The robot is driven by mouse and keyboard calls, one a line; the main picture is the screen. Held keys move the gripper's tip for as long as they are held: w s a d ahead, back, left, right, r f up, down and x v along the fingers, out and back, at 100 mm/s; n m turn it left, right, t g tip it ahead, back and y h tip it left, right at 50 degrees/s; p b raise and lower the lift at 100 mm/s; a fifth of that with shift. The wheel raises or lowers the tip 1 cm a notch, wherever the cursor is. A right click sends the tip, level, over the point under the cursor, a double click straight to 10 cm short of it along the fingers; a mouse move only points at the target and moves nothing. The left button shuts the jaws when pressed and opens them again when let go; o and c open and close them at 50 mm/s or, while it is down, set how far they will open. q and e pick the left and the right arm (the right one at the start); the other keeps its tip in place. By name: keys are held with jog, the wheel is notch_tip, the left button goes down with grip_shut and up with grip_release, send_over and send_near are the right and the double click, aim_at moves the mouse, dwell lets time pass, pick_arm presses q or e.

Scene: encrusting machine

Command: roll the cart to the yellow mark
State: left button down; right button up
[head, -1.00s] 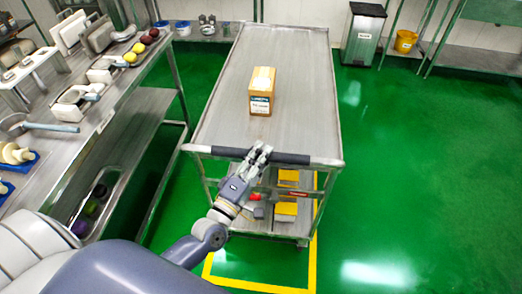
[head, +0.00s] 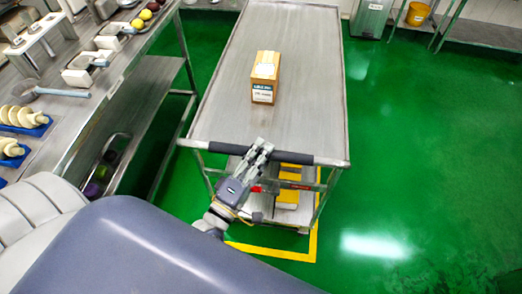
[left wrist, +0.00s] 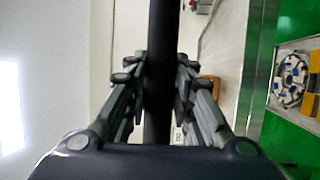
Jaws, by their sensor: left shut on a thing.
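A grey metal cart (head: 225,110) stands in front of me, with a black push handle (head: 290,158) across its near end. My left gripper (head: 260,148) is shut on this handle near its middle. In the left wrist view, the fingers (left wrist: 160,80) lie on both sides of the dark handle bar (left wrist: 160,40). The yellow mark (head: 275,252) is a painted outline on the green floor. My right gripper is not in view.
A cardboard box (head: 265,77) stands on the cart's top, and yellow things (head: 288,185) lie on its lower shelf. A metal table (head: 110,75) with trays and tools runs along the left. A bin (head: 369,18) and yellow bucket (head: 418,14) stand at the back. The right floor is clear.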

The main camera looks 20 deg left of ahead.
pick_arm(q)
jog(key=c, duration=1.3)
grip_release()
jog(key=shift+c, duration=0.2)
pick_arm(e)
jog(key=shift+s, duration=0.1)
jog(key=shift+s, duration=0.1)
pick_arm(q)
jog(key=shift+s, duration=0.1)
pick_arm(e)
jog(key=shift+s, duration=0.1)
pick_arm(q)
jog(key=v, duration=1.1)
jog(key=shift+s+f, duration=0.15)
jog(key=shift+s, duration=0.2)
jog(key=shift+a, duration=0.1)
